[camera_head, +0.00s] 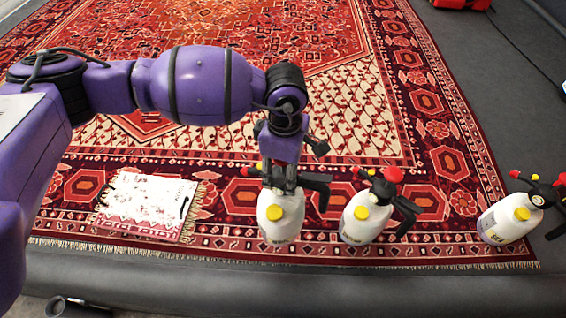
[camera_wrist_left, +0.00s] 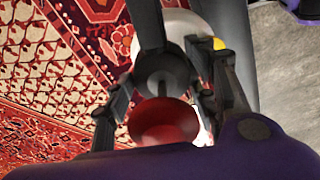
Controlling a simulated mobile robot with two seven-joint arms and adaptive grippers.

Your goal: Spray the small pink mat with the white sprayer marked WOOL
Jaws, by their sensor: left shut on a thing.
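The small mat (camera_head: 130,222) lies on the large red rug at the left, pink at its edges and mostly covered in white, with fringed ends. My left gripper (camera_head: 283,184) comes down from above and is shut on the head of the left sprayer (camera_head: 281,222), right of the mat. In the left wrist view, the red knob (camera_wrist_left: 163,122) of the held sprayer shows between the fingers. I cannot read the sprayers' markings. My right gripper is not in view.
The middle sprayer (camera_head: 366,221) stands close right of the held one. The right sprayer (camera_head: 508,219) is farther off, near the rug's corner. A grey rounded edge (camera_head: 300,285) runs along the front. The patterned rug (camera_head: 430,100) is otherwise clear. A red object (camera_head: 461,4) sits at the back right.

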